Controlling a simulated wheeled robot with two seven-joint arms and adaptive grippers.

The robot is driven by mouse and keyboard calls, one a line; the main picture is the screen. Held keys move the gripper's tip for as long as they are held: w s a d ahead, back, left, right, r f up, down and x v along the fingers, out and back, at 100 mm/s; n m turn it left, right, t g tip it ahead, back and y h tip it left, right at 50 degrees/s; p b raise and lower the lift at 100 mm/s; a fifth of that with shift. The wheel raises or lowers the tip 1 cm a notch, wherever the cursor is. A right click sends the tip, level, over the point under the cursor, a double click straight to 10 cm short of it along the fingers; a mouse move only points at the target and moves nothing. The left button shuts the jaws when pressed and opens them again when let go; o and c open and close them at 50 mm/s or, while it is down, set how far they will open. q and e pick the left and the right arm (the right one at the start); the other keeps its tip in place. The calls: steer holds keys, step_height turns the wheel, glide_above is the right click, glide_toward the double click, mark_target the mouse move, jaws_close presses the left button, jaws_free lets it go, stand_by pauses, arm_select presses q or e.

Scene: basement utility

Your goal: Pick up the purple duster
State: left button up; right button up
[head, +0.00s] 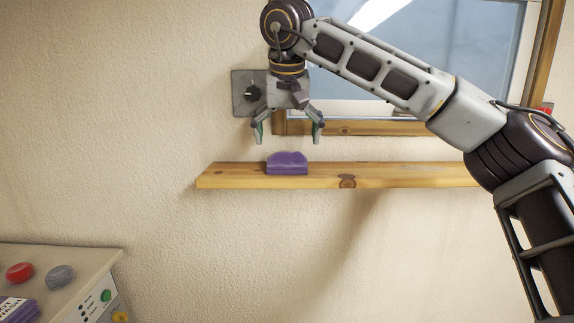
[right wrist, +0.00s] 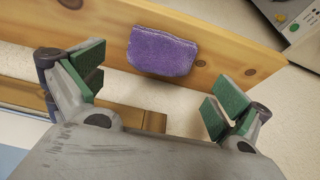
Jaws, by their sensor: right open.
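The purple duster (head: 287,163) lies on a wooden wall shelf (head: 400,175), near the shelf's left end. My right gripper (head: 290,138) hangs just above it, pointing down, with its fingers spread open and nothing between them. In the right wrist view the duster (right wrist: 162,52) shows as a fuzzy purple block on the shelf board, beyond and between the green-padded fingertips of the open gripper (right wrist: 158,85). The fingers are apart from the duster. My left gripper is not in view.
A wooden-framed window (head: 400,128) is behind my right arm. A grey wall plate with a black knob (head: 252,92) sits behind the gripper. At the lower left is a pale cabinet (head: 75,262) with a red knob (head: 19,272) and a grey knob (head: 61,275). The shelf right of the duster is clear.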

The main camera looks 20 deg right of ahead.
mark_target(287, 153)
steer(key=shift+x, duration=0.9)
steer(key=shift+w+f, duration=0.1)
steer(key=shift+w+p+x, duration=0.1)
steer(key=shift+p+x, duration=0.25)
steer(key=shift+x, duration=0.9)
steer(key=shift+w+p+x, duration=0.15)
steer(key=shift+p+x, duration=0.15)
steer(key=shift+x, duration=0.95)
steer(key=c, duration=0.8)
steer(key=shift+r, duration=0.25)
steer(key=shift+r, duration=4.9)
